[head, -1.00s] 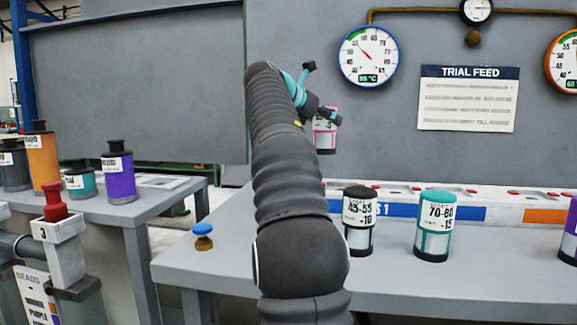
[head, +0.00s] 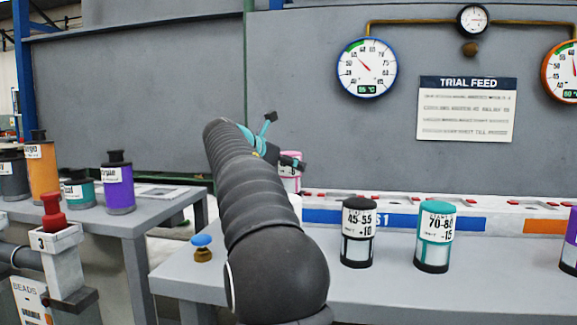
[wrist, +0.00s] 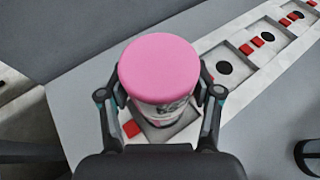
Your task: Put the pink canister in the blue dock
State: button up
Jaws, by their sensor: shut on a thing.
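The pink canister (wrist: 158,65) has a pink lid and a pale labelled body. My gripper (wrist: 161,98) is shut on it, one finger on each side. In the head view the canister (head: 290,170) shows partly behind my gripper (head: 284,160), over the back of the bench. The blue dock's front is a blue strip (head: 400,221) on the white rail. In the wrist view a square recess (wrist: 188,124) with a red block shows partly under the canister. The canister hides most of this recess, and I cannot tell whether its base touches.
A black-lidded canister (head: 358,232) and a teal-lidded canister (head: 435,237) stand upright on the bench (head: 400,280) in front of the rail. A blue-topped knob (head: 202,248) is at its left end. An orange strip (head: 545,227) lies further right.

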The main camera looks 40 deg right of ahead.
jog(key=shift+f, duration=0.25)
jog(key=o, duration=1.3)
jog(key=shift+a+r, duration=0.15)
jog(key=shift+r, duration=0.05)
jog(key=v, duration=1.1)
jog(key=shift+a+r, duration=0.15)
jog(key=shift+a, duration=0.15)
